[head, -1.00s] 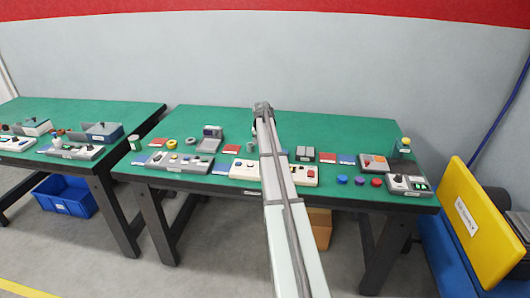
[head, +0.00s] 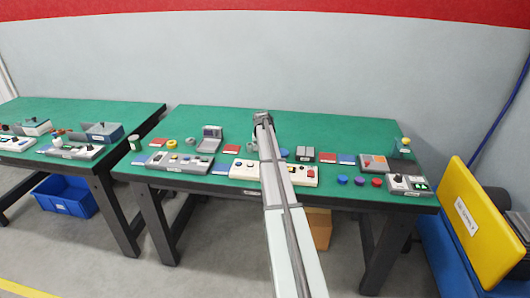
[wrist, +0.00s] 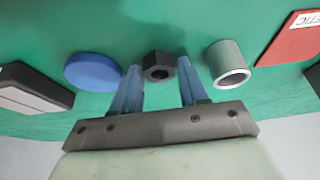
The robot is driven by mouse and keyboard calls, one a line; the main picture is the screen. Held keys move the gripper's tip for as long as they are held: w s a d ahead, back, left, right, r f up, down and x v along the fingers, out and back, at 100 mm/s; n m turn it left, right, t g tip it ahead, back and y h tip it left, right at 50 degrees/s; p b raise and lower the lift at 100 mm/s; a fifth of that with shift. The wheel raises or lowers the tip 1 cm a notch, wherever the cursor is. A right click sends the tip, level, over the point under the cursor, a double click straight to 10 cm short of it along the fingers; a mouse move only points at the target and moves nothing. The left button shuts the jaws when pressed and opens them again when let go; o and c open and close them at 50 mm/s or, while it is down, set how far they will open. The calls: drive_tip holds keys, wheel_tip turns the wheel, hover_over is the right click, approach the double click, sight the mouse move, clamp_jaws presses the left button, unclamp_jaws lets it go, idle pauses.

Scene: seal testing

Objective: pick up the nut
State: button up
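The nut is a dark grey hexagonal piece with a round hole. In the wrist view the nut (wrist: 158,66) lies on the green tabletop (wrist: 205,30), between the two blue fingertips. My gripper (wrist: 159,80) is open, with one finger on each side of the nut and visible gaps. I cannot tell how far the tips are above the table. In the head view my gripper (head: 262,118) is over the middle of the right table, and the nut is hidden behind my arm.
A blue disc (wrist: 93,72) lies just left of the fingers and a grey metal ring (wrist: 227,64) just right. Green table is bare behind the nut.

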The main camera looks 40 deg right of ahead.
drive_tip(key=c, duration=0.7)
drive_tip(key=shift+r, duration=0.1)
drive_tip(key=shift+c, duration=0.2)
